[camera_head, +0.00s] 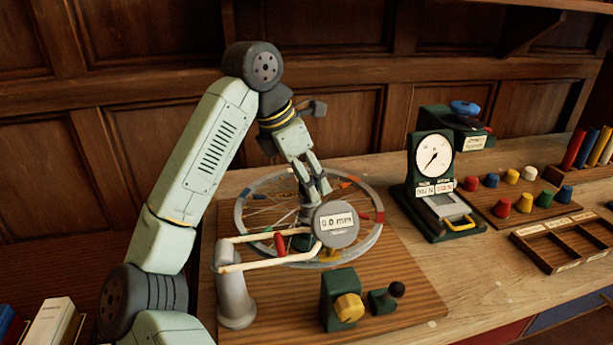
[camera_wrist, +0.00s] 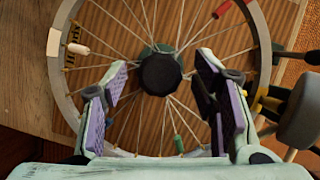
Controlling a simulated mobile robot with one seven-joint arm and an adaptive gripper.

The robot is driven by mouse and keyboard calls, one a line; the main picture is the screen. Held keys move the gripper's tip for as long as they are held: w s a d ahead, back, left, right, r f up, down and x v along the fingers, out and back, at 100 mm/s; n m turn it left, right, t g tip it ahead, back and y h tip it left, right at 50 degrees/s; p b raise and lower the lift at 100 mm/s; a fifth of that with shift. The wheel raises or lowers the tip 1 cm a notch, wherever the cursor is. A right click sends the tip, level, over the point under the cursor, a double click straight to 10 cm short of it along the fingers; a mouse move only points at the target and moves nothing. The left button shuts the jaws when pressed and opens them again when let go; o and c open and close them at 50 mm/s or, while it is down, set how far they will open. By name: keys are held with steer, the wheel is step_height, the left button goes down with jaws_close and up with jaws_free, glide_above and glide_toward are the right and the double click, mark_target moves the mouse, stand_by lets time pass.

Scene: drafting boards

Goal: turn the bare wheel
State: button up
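The bare wheel (camera_head: 240,214) lies flat over a wooden board, with thin spokes and coloured patches around its grey rim. It also shows in the wrist view (camera_wrist: 263,42), with small red, white and green sleeves on some spokes. Its dark round hub (camera_wrist: 161,73) shows between my fingers. My gripper (camera_head: 317,188) points down over the middle of the wheel. In the wrist view my gripper (camera_wrist: 161,84) is open, its purple-padded fingers apart on both sides of the hub. No contact is clear. A round gauge (camera_head: 337,224) hides the wheel's near part.
A pale two-rod bracket on a grey post (camera_head: 235,290) crosses the wheel's near side. A green block with a yellow knob (camera_head: 349,307) and a small black-knobbed lever (camera_head: 396,290) stand in front. A dial instrument (camera_head: 434,165) and coloured pegs (camera_head: 523,202) are at right.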

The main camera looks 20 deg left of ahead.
jaws_close()
stand_by(0.5)
